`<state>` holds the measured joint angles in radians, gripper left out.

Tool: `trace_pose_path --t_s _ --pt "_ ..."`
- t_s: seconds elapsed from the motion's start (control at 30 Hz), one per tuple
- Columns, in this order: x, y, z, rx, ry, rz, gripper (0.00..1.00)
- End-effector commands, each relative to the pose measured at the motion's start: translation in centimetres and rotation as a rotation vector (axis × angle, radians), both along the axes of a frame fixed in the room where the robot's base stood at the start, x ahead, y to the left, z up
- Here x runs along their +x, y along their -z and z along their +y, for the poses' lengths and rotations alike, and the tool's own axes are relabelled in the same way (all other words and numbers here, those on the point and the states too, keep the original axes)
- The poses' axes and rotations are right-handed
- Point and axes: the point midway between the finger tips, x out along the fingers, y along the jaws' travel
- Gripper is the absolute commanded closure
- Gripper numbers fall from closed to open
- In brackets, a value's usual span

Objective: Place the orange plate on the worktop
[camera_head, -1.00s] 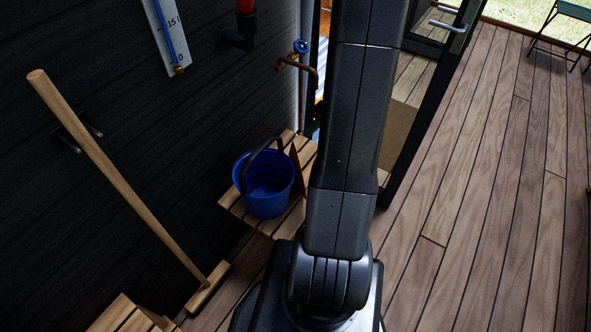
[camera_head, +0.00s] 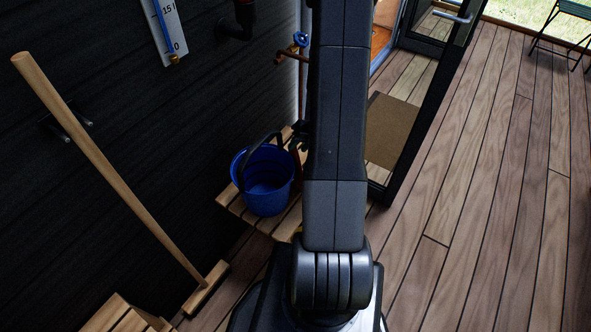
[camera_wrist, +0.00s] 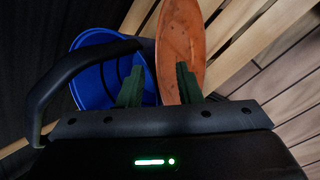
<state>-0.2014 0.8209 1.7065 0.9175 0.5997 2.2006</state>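The orange plate (camera_wrist: 182,40) stands on edge beside the blue bucket (camera_wrist: 98,70) in the wrist view. My gripper (camera_wrist: 158,85) is open, its two green fingers apart. The plate's lower visible part shows between the fingers, and the right finger overlaps it in the picture. I cannot tell whether either finger touches it. In the head view only a thin reddish sliver of the plate shows right of the bucket (camera_head: 266,185), and my arm hides most of the gripper. I cannot make out the worktop in either view.
The bucket stands on a slatted wooden bench (camera_head: 233,202) against the dark wall. A long-handled wooden tool (camera_head: 110,175) leans at left. A tap (camera_head: 292,52) is above the bench.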

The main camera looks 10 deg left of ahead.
Motion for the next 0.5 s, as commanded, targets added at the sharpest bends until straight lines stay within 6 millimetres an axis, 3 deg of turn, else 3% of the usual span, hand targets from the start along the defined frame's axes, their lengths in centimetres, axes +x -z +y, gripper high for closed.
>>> trace_pose_path --t_s 0.07,0.3,0.43,0.5 --pt "0.11 0.87 0.44 0.000 0.000 -0.001 0.68" --pt "0.14 0.87 0.50 0.000 0.001 -0.002 0.70" --pt "0.13 0.87 0.50 -0.001 0.001 -0.001 0.96" --pt "0.13 0.86 0.50 -0.001 0.001 -0.001 1.00"
